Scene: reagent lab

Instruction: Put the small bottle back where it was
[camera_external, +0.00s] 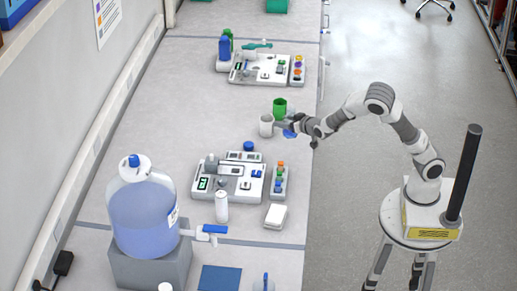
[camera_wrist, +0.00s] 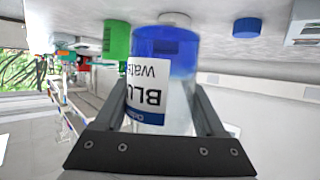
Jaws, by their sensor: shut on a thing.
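The small bottle (camera_wrist: 165,60) is clear with blue liquid and a white label reading in part "BLU" and "wat". It is between the fingers of my gripper (camera_wrist: 162,100), which is shut on it. The wrist view is upside down, and the bottle looks upright. In the external view my gripper (camera_external: 292,127) is at the bench's right edge, with the bottle's blue part (camera_external: 289,134) just below it. I cannot tell whether its base touches the bench. A green bottle (camera_external: 280,106) stands close by and also shows in the wrist view (camera_wrist: 117,42).
A blue round lid (camera_external: 248,146) lies nearer the camera. A white instrument station (camera_external: 228,181) is in front, with another (camera_external: 262,70) farther back. A large blue-filled jug (camera_external: 142,215) stands front left. The bench's left-middle is clear.

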